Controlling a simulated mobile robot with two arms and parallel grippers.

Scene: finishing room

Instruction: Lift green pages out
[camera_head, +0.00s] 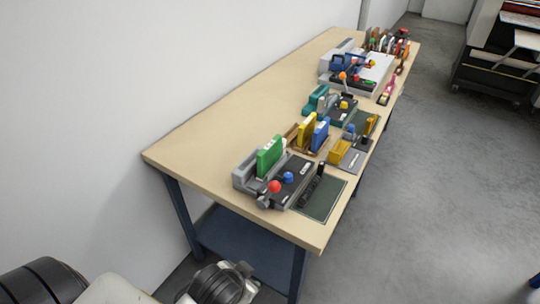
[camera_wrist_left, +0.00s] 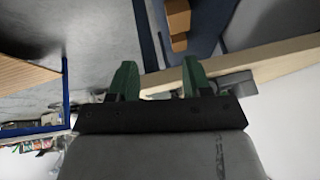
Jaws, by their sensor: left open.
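The green pages (camera_head: 270,156) stand upright as a block in a grey and black machine (camera_head: 246,179) near the close end of the table. A red knob and a blue knob sit on the machine in front of them. My left gripper (camera_wrist_left: 159,76) shows in the left wrist view with its two green fingers apart and nothing between them. It is away from the green pages, which do not show in that view. In the head view, part of my arm is at the bottom left, below the tabletop; its fingers cannot be made out. My right gripper is not in view.
The long wooden table (camera_head: 220,118) runs along a white wall. Yellow and blue blocks (camera_head: 307,132) stand just behind the green pages. A dark mat (camera_head: 321,198) lies to their right, and more machines line the table farther back. The tabletop's left strip is clear.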

